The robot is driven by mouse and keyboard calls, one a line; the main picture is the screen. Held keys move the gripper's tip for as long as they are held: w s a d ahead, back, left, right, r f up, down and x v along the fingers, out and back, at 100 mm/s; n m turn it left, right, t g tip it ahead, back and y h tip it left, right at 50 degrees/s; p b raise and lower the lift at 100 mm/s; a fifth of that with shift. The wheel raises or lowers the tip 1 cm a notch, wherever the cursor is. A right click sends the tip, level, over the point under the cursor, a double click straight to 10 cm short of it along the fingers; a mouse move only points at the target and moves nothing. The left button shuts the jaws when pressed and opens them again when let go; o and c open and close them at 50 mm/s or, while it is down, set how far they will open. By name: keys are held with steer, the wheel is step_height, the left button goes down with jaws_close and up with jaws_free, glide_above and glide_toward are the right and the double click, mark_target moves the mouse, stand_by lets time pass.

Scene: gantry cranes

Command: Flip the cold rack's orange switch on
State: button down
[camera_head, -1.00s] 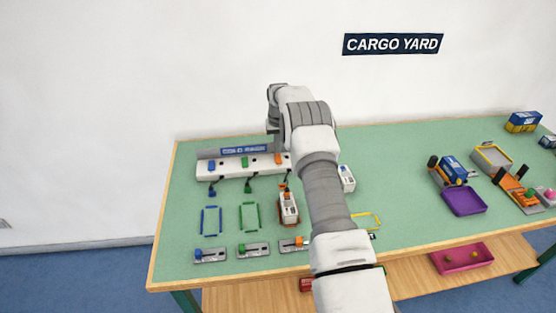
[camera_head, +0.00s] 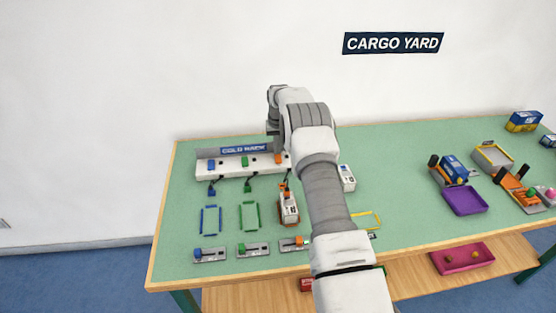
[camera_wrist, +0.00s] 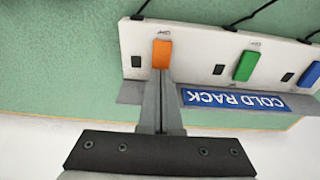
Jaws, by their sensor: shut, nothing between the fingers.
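The cold rack is a long white strip (camera_head: 222,171) at the back left of the green table, with a blue COLD RACK sign (camera_head: 245,150) behind it. It carries blue (camera_head: 211,164), green (camera_head: 244,161) and orange (camera_head: 278,159) switches. In the wrist view, which shows the rack upside down, the orange switch (camera_wrist: 162,54) is directly beyond the fingertips. My gripper (camera_wrist: 161,74) is shut and empty, its tips at the switch's near edge. I cannot tell whether they touch it, or which way the switch is set.
Cables run from the rack to blue and green frames (camera_head: 249,216) and a white-and-orange container (camera_head: 288,208). Lever plates (camera_head: 209,255) line the front edge. A small white unit (camera_head: 347,177) stands right of the rack. Crane models and a purple tray (camera_head: 464,201) are farther right.

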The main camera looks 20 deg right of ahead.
steer(key=shift+f+b, duration=0.35)
steer(key=shift+f, duration=0.2)
steer(key=shift+r+p, duration=1.5)
steer(key=shift+r, duration=2.1)
